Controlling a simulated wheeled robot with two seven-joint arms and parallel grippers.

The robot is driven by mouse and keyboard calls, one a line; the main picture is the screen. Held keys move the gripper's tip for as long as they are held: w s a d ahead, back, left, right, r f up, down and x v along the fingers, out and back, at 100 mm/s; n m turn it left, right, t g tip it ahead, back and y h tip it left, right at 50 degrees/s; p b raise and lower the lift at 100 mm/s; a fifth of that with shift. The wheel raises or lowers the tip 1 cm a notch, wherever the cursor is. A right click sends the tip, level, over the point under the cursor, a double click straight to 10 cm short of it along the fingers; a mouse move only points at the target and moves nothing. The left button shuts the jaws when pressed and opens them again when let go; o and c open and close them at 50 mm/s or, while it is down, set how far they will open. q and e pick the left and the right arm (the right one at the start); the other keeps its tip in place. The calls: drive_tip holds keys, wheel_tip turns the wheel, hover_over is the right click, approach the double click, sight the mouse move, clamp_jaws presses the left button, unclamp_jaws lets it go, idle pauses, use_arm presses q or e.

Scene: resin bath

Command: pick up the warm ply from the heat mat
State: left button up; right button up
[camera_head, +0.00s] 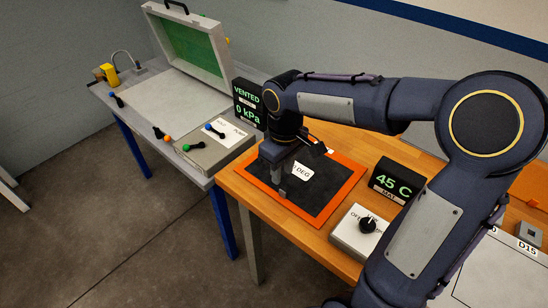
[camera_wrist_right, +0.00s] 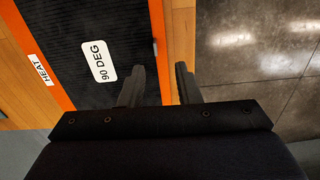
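The warm ply (camera_head: 318,190) is a dark, flat sheet with a white "90 DEG" label, lying on the orange-bordered heat mat (camera_head: 345,193). In the right wrist view the ply (camera_wrist_right: 75,25) and the mat's orange border (camera_wrist_right: 62,100) fill the upper left. My right gripper (camera_head: 280,182) is above the mat's left side, over the ply's edge. In the wrist view its fingers (camera_wrist_right: 160,72) are apart with nothing held between them. Height above the ply is unclear. My left gripper is not in view.
A control box with a knob (camera_head: 360,232) and a "45 C" display (camera_head: 397,180) stand right of the mat. The left bench holds an open-lidded unit (camera_head: 188,45), a "0 kPa" display (camera_head: 249,100) and a valve box (camera_head: 220,148). A gap separates the tables.

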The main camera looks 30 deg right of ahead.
sight(281, 186)
drive_tip(key=f, duration=0.5)
drive_tip(key=w+f, duration=0.1)
drive_tip(key=f, duration=0.2)
drive_tip(key=shift+d, duration=0.15)
clamp_jaws()
